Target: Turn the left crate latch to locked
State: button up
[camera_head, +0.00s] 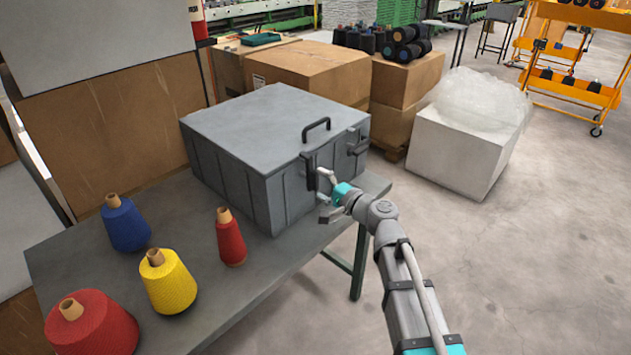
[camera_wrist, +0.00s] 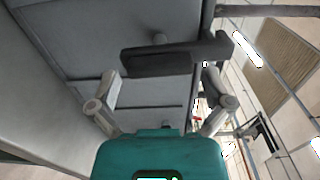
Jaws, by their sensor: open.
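The grey crate (camera_head: 240,165) stands on the table, its lid closed and a dark handle on top. The left crate latch (camera_head: 311,172) is a dark bar on the crate's front face and looks upright in the head view. A second latch (camera_head: 357,143) is further right on that face. My gripper (camera_head: 324,192) is at the front face, close to the left latch. In the wrist view the latch bar (camera_wrist: 165,61) lies across the picture just ahead of my open gripper (camera_wrist: 161,77), with a finger towards each end. Whether a finger touches it, I cannot tell.
On the table (camera_head: 255,268) stand a blue cone (camera_head: 125,228), a yellow cone (camera_head: 169,284), a small red cone (camera_head: 230,242) and a large red cone (camera_head: 92,326). Cardboard boxes (camera_head: 305,75) stand behind the crate.

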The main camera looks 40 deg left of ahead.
jog(key=d, duration=1)
jog(key=shift+d, duration=0.1)
jog(key=shift+w+f, duration=0.1)
jog(key=shift+w, duration=0.25)
jog(key=c, duration=0.5)
jog(key=shift+n+g, duration=0.8)
jog(key=shift+g, duration=0.1)
jog(key=w, duration=0.1)
jog(key=w+a+f+b, duration=0.1)
jog(key=w, duration=0.1)
jog(key=w+a+b, duration=0.1)
jog(key=shift+w+f, duration=0.25)
jog(key=shift+f, duration=0.15)
jog(key=c, duration=0.9)
jog(key=w+g, duration=0.1)
jog(key=w+f+n+b, duration=0.1)
jog(key=w, duration=0.1)
jog(key=shift+w+a+f+g+h, duration=0.1)
jog(key=shift+w+a+g+h, duration=0.05)
jog(key=shift+w+g+h, duration=0.2)
jog(key=shift+w+f+n+g, duration=0.15)
jog(key=shift+w+n+g, duration=0.2)
jog(key=shift+n, duration=0.05)
